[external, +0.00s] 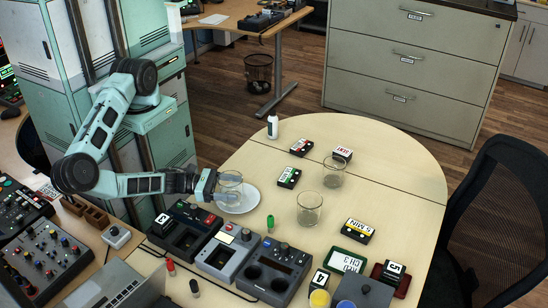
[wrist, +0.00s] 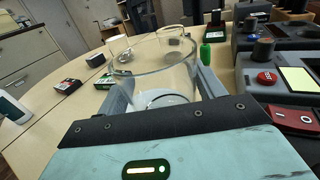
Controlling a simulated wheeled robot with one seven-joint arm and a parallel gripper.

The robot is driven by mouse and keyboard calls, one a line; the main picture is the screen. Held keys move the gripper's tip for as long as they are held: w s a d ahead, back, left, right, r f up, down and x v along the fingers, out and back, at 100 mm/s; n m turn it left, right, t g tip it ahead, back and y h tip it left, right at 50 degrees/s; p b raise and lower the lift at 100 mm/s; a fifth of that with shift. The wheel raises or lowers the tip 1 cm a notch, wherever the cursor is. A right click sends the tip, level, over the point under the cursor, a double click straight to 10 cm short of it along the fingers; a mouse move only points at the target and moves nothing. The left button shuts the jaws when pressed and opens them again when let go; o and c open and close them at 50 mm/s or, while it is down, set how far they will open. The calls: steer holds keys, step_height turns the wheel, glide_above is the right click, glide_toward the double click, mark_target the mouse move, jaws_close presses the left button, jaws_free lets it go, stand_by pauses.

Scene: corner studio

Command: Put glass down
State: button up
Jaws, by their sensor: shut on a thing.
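My gripper (external: 222,188) is shut on a clear glass (external: 230,180) near the left side of the round-ended table. In the wrist view the glass (wrist: 150,68) stands between the two grey fingers (wrist: 166,90), with its open rim up. In the external view the held glass overlaps the white plate (external: 243,206); I cannot tell whether its base touches the plate or hangs above it. Two other clear glasses stand upright on the table, one in the middle (external: 309,208) and one farther back (external: 333,173).
Grey and black devices (external: 229,250) line the table's front left, with a green marker (external: 270,223) beside them. Small labelled boxes (external: 288,177) and a white bottle (external: 272,126) stand farther back. The table's right part (external: 410,180) is clear.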

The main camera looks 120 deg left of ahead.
steer(key=shift+f, duration=0.35)
steer(key=shift+f, duration=0.4)
steer(key=o, duration=1.1)
steer(key=shift+f, duration=0.15)
steer(key=shift+o, duration=0.2)
